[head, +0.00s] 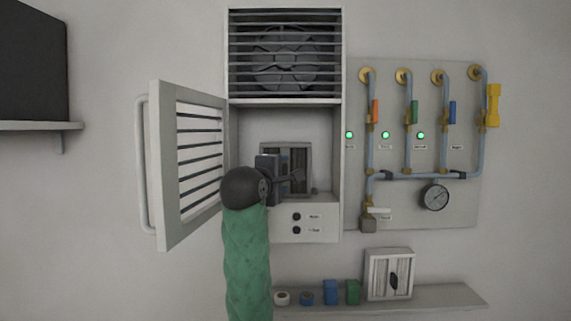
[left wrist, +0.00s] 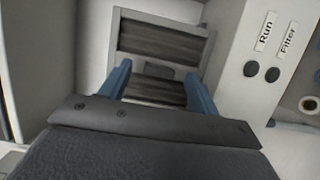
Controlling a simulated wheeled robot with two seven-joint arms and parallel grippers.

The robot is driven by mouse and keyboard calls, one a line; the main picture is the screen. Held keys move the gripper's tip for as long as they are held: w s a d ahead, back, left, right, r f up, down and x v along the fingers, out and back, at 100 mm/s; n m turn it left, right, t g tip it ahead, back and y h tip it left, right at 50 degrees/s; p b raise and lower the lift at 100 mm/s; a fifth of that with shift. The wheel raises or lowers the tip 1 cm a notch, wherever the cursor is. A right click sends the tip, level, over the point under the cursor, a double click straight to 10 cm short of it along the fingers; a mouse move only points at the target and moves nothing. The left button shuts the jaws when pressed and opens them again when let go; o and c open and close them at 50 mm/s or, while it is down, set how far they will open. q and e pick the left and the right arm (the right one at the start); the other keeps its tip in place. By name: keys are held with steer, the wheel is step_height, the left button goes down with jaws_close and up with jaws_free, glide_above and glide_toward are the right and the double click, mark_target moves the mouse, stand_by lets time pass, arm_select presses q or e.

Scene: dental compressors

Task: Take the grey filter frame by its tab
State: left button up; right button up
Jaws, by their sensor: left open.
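The grey filter frame (head: 300,150) stands inside the open cabinet, partly hidden behind my left gripper (head: 286,173). In the left wrist view the frame (left wrist: 162,27) shows dark pleated bands, with a small grey tab (left wrist: 159,71) at its middle. My left gripper (left wrist: 157,69) is open, its two blue fingers pointing at the frame. The tab shows between the fingertips, one on either side, and the fingers look apart from it. Whether the fingertips reach its depth I cannot tell. My right gripper is in neither view.
The louvred door (head: 160,165) is swung open to the left, close to my left arm. A switch panel (head: 316,232) sits below the opening. Pipes with coloured valves are at the right. A shelf (head: 440,297) below holds a white-framed filter (head: 376,274) and several small items.

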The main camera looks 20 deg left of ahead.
arm_select(q)
steer(key=shift+w+d+r+p, duration=0.15)
steer(key=shift+w+p, duration=0.35)
steer(key=shift+w, duration=0.8)
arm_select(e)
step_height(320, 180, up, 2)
arm_select(q)
steer(key=c, duration=1.2)
steer(key=shift+o, duration=0.2)
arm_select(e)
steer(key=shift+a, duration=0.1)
